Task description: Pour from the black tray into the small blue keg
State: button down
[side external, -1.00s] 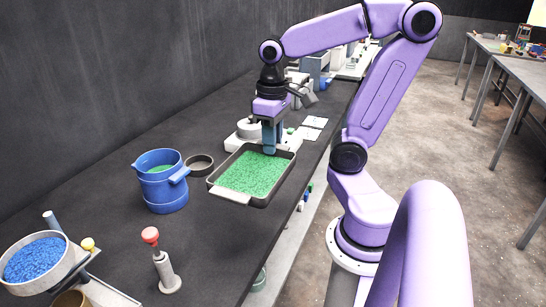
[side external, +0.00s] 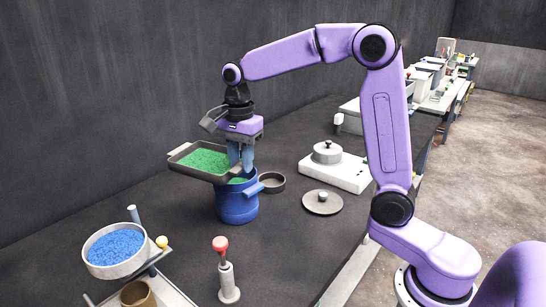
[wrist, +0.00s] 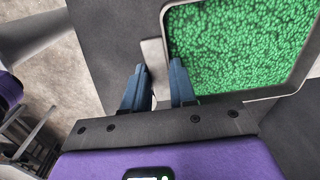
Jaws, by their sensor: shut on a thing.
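The black tray (side external: 180,172) is full of green granules (side external: 206,160). It hangs in the air, nearly level, to the left of and partly over the small blue keg (side external: 238,207). My gripper (side external: 240,166) is shut on the tray's right end, just above the keg. In the wrist view, my gripper's fingers (wrist: 157,78) close on the tray's grey tab (wrist: 154,52); the granules (wrist: 240,45) lie to the right. The keg stands upright with its handle to the right. Some green shows in its mouth, partly hidden by the fingers and tray.
A round dark dish (side external: 271,183) sits right of the keg. A white scale (side external: 340,172) with a grey lidded pan and a flat round lid (side external: 322,203) lie farther right. A red-knobbed post (side external: 225,270) and a sieve of blue granules (side external: 115,248) stand nearer the camera.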

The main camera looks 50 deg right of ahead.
aim_at(231, 176)
jog(key=w+a+m, duration=0.2)
jog(key=shift+w+a+f+m, duration=0.25)
jog(key=shift+w+f+m, duration=0.05)
jog(key=shift+w+f, duration=0.1)
jog(key=shift+y, duration=0.5)
jog(key=shift+s+d+f, duration=0.1)
jog(key=shift+d+f, duration=0.1)
jog(key=shift+f, duration=0.55)
jog(key=shift+w+d+f, duration=0.1)
jog(key=shift+d+f, duration=0.15)
jog(key=shift+f, duration=0.45)
jog(key=shift+s+d+f, duration=0.1)
jog(key=shift+d+f, duration=0.1)
jog(key=shift+f, duration=0.55)
jog(key=shift+d+r+y, duration=0.35)
jog(key=shift+d+y, duration=0.45)
jog(key=shift+d, duration=0.15)
jog(key=shift+d+r+y, duration=0.3)
jog(key=shift+d+y, duration=0.5)
jog(key=shift+d, duration=0.1)
jog(key=shift+d+r+y, duration=0.35)
jog(key=shift+d+y, duration=0.45)
jog(key=shift+d, duration=0.15)
jog(key=shift+d+r+y, duration=0.15)
jog(key=shift+d+y, duration=0.1)
jog(key=shift+y, duration=0.55)
jog(key=shift+d+y, duration=0.25)
jog(key=shift+y, duration=0.35)
jog(key=shift+d+y, duration=0.15)
jog(key=shift+y, duration=0.15)
